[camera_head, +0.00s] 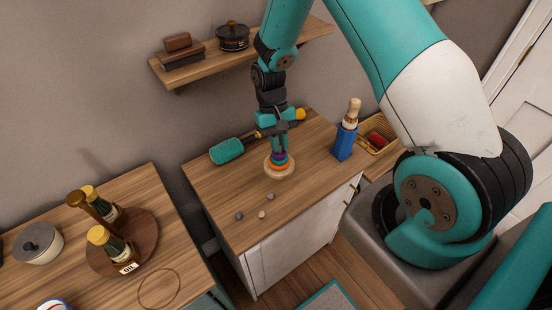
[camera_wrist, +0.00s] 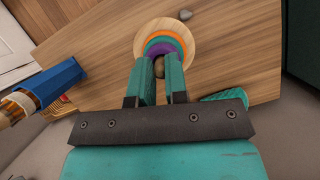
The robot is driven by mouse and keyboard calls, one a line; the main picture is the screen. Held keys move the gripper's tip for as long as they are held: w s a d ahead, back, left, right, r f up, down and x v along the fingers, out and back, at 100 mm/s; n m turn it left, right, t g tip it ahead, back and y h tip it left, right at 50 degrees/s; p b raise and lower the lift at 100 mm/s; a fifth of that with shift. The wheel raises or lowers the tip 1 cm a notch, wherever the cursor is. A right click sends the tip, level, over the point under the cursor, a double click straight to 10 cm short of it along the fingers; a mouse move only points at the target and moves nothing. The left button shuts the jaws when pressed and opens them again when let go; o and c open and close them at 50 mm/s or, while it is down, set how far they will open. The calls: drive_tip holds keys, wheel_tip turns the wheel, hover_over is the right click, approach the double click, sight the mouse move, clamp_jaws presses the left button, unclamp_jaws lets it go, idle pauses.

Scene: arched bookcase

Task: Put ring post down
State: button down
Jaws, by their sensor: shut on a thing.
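The ring post (camera_head: 279,167) has a round pale wooden base with orange, teal and purple rings stacked on it. It appears upright at the cabinet top (camera_head: 235,195); I cannot tell whether its base touches the wood. In the wrist view the ring post (camera_wrist: 168,47) lies just beyond my fingertips, with its base partly over bare wood. My gripper (camera_head: 279,147) points down from above and is shut on the top of the post. The wrist view also shows my gripper (camera_wrist: 160,66), its two teal fingers on either side of the post's small rounded top.
A teal brush-like tool (camera_head: 228,150) lies behind. A blue block holder (camera_head: 345,141) with a wooden-topped item stands right, near a basket (camera_head: 380,133). Small stones (camera_head: 239,216) lie in front. A wall shelf (camera_head: 215,56) hangs above. Bottles (camera_head: 113,244) stand on the left counter.

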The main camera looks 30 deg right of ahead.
drive_tip(key=w+d+r+m+t+y+b, duration=0.25)
drive_tip(key=d+r+m+t+b, duration=0.7)
drive_tip(key=m, duration=1.45)
wheel_tip(320, 180, down, 17)
drive_tip(key=d+g+p, duration=0.2)
drive_tip(key=p, duration=0.2)
drive_tip(key=shift+w+f, duration=0.2)
drive_tip(key=shift+f, duration=0.2)
drive_tip(key=c, duration=1.1)
unclamp_jaws()
drive_tip(key=shift+c, duration=0.2)
drive_tip(key=shift+r, duration=0.15)
